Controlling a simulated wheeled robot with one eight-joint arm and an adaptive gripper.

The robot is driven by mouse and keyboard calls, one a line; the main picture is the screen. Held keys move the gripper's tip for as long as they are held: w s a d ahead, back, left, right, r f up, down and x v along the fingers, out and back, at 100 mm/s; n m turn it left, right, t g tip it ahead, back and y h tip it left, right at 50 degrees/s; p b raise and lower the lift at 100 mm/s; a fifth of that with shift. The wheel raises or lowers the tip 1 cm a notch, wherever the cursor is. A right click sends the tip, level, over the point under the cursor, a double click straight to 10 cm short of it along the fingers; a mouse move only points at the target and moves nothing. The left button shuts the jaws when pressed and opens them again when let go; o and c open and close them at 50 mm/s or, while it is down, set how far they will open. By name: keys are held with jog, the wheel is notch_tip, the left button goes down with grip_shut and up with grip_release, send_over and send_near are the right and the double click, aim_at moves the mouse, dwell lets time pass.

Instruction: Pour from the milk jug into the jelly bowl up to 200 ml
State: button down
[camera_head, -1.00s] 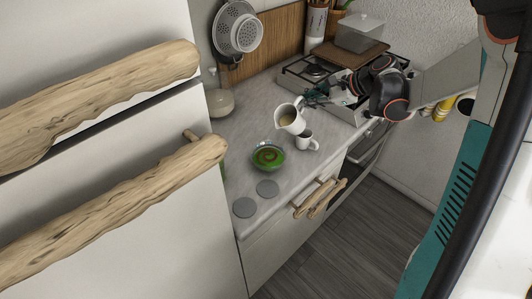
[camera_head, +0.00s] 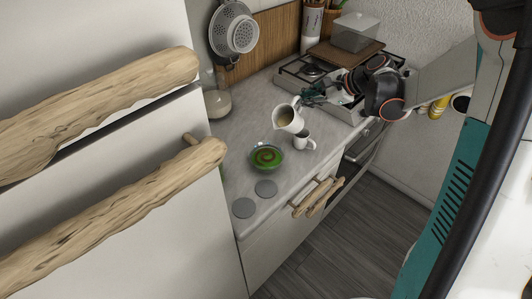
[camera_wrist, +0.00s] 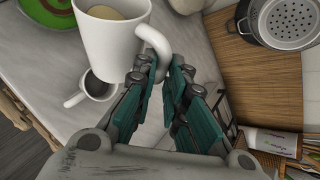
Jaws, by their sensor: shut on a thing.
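The white milk jug (camera_head: 287,119) is in my gripper (camera_head: 309,97), tilted toward the jelly bowl and above the counter. It holds a pale beige liquid. In the wrist view my gripper (camera_wrist: 163,85) is shut on the handle of the jug (camera_wrist: 112,43). The green jelly bowl (camera_head: 266,157) stands on the counter, left of and below the jug in the head view; its edge shows at the top left of the wrist view (camera_wrist: 48,18). No stream of liquid is visible between jug and bowl.
A white mug (camera_head: 302,141) stands close below the jug. A bottle (camera_head: 217,101) stands at the back left. The hob (camera_head: 302,73) and a cutting board (camera_head: 345,54) lie behind my gripper.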

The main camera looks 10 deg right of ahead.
jog(key=shift+s+a+r, duration=0.2)
jog(key=shift+r, duration=0.05)
jog(key=shift+s+a+r+p, duration=0.15)
jog(key=shift+r+p, duration=0.1)
jog(key=shift+p, duration=0.15)
dwell(0.7)
jog(key=shift+r+n, duration=0.1)
jog(key=shift+n, duration=0.2)
jog(key=shift+h, duration=0.4)
